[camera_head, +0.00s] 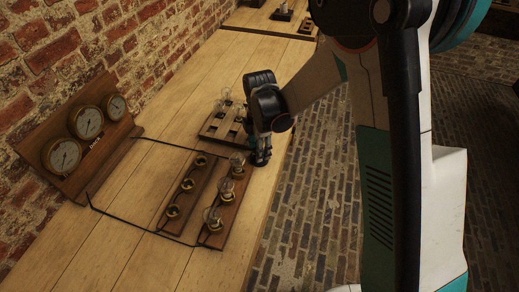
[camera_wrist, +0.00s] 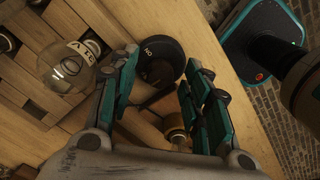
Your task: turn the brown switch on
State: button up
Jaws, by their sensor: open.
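My gripper (camera_head: 262,158) is over the near right edge of the wooden table (camera_head: 130,262), beside the far end of the board with glass bulbs. In the wrist view my gripper (camera_wrist: 170,85) is open, its teal-and-dark fingers apart. A dark round piece (camera_wrist: 160,55) with small pale letters, seemingly "ON" upside down, shows between and beyond the fingertips. It looks like a switch, but I cannot tell whether it is the brown one or how it is set. A brass fitting (camera_wrist: 178,137) lies between the fingers, lower down. In the head view my gripper hides the spot beneath it.
Glass bulbs (camera_head: 213,218) stand on the near board, next to a board with brass sockets (camera_head: 187,184). A gauge panel (camera_head: 110,140) leans by the brick wall, with dark cables on the table. Another bulb board (camera_head: 216,128) lies behind. The wrist view shows a bulb (camera_wrist: 66,68) close left.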

jog(key=shift+f, duration=0.1)
grip_shut()
jog(key=shift+m, duration=0.3)
jog(key=m, duration=0.3)
jog(key=shift+m+b, duration=0.3)
jog(key=m, duration=0.4)
jog(key=shift+m, duration=0.3)
jog(key=m, duration=0.4)
jog(key=shift+b, duration=0.4)
jog(key=m, duration=0.5)
jog(key=shift+s, duration=0.1)
